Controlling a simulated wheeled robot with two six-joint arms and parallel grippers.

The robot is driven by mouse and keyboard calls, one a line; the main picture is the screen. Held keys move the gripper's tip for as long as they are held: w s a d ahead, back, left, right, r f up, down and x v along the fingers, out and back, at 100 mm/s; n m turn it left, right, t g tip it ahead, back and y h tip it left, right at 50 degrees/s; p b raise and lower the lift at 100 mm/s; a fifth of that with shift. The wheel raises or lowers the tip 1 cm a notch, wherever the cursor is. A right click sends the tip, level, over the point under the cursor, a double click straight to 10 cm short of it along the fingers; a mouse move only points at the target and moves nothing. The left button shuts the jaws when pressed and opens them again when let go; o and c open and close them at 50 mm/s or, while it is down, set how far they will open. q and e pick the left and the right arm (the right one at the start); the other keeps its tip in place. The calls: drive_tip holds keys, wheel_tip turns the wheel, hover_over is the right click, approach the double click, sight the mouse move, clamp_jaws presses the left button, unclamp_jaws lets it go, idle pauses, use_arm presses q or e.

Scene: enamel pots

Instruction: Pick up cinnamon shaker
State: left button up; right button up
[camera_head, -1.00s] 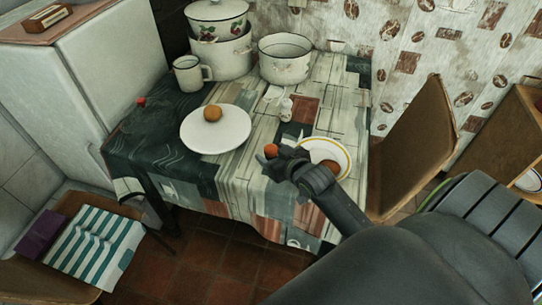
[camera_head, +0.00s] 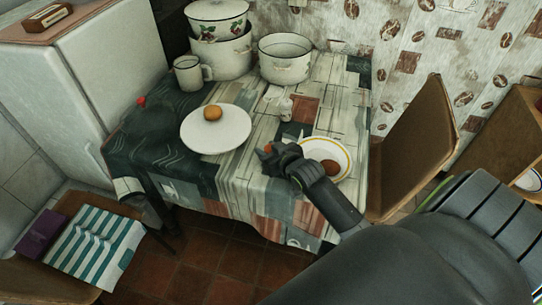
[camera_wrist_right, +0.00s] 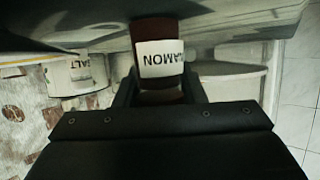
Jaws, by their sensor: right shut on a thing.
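The cinnamon shaker (camera_wrist_right: 160,92) is dark red-brown with a white label, of which the upside-down letters "NAMON" show in the right wrist view. It sits between the two fingers of my right gripper (camera_wrist_right: 160,97), which is shut on it. In the head view my right gripper (camera_head: 270,155) is at the front part of the table, left of the yellow-rimmed plate. A small orange-red bit of the shaker (camera_head: 268,149) shows at its fingertips; the rest is hidden. I cannot tell whether its base touches the cloth. My left gripper is not in view.
A yellow-rimmed plate (camera_head: 341,153) with a brown round item lies close by the gripper. A white shaker labelled "SALT" (camera_wrist_right: 77,77) stands nearby. A white plate (camera_head: 228,137) with a bun, a mug (camera_head: 188,73) and pots (camera_head: 286,66) stand further back.

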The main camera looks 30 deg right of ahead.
wheel_tip(320, 180, up, 10)
drive_tip(key=shift+r+p, duration=0.1)
drive_tip(key=shift+p, duration=0.35)
drive_tip(key=s+a+r+n+g+y, duration=0.1)
drive_tip(key=s+a+r+n+y, duration=0.2)
drive_tip(key=s+a, duration=0.3)
drive_tip(key=s+a+r+n+y, duration=0.3)
drive_tip(key=s+a, duration=0.3)
drive_tip(key=s, duration=0.1)
drive_tip(key=shift+a+r+g+y, duration=0.3)
drive_tip(key=shift+a+r+g, duration=0.05)
drive_tip(key=shift+r+g, duration=0.05)
drive_tip(key=shift+w, duration=0.1)
